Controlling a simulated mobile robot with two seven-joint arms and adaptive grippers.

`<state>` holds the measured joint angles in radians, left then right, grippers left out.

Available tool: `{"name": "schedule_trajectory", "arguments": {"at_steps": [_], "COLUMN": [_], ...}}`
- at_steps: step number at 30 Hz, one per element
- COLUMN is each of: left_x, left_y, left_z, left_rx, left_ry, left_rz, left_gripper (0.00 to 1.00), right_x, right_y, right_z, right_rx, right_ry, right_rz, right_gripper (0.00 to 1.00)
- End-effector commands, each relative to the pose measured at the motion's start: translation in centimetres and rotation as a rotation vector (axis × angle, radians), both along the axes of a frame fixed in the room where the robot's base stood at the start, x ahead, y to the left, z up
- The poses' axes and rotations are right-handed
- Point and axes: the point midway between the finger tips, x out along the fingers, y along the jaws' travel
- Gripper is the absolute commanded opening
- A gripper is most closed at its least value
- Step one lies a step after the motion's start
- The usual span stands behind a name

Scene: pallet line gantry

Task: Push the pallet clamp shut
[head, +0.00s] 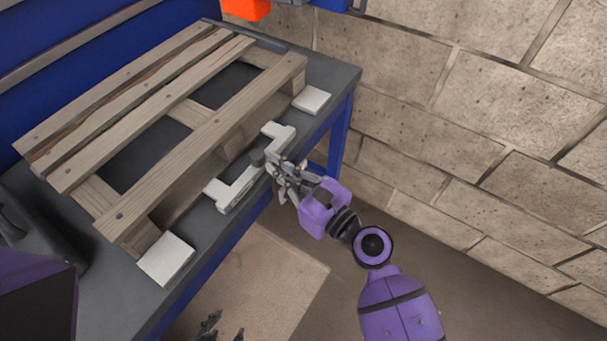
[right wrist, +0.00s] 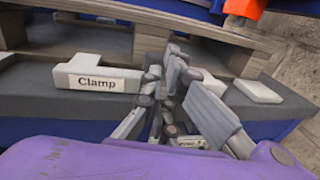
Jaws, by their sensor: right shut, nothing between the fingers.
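The wooden pallet (head: 190,110) lies on the dark bench. The pale grey clamp (head: 237,187) sits along its near side, at the bench's front edge. Its labelled part, reading "Clamp" (right wrist: 98,78), shows in the right wrist view. A gap shows between part of the clamp and the pallet. My right gripper (head: 274,168) is shut and empty at the middle of the clamp, hiding part of it; whether it touches is unclear. Its fingers also show in the right wrist view (right wrist: 175,65). Only dark tips of my left gripper (head: 222,329) show at the bottom edge.
White blocks stand on the bench at the pallet's near left corner (head: 166,259) and far right corner (head: 311,99). A stone block wall (head: 490,110) rises to the right. An orange object (head: 246,8) is at the top. Open floor lies in front of the bench.

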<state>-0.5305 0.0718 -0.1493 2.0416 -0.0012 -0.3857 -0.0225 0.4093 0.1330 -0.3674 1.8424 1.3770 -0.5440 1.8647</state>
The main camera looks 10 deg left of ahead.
Motion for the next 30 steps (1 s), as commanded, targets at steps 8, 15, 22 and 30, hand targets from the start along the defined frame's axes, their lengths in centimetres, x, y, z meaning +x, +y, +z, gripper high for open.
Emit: {"name": "schedule_trajectory", "arguments": {"at_steps": [8,15,22,30], "left_x": [0.6,0.3,0.6,0.7], "left_y": [-0.1,0.0,0.0,0.0], "left_z": [0.2,0.1,0.8,0.8], "left_rx": [0.000,0.000,0.000,0.000], "left_ry": [-0.011,-0.005,-0.013,-0.014], "left_rz": [-0.003,-0.001,0.001,0.001], "left_gripper": [0.40,0.40,0.40,0.40], "right_x": [0.6,0.6,1.9,2.1], "right_y": [0.9,1.0,4.2,5.2], "right_z": [0.0,0.0,0.2,-0.1], "right_rx": [0.000,0.000,0.001,0.000], "right_ry": [0.000,0.000,-0.002,0.000], "right_rz": [-0.001,-0.001,-0.001,-0.001], "right_gripper": [0.00,0.00,0.00,0.00]}}
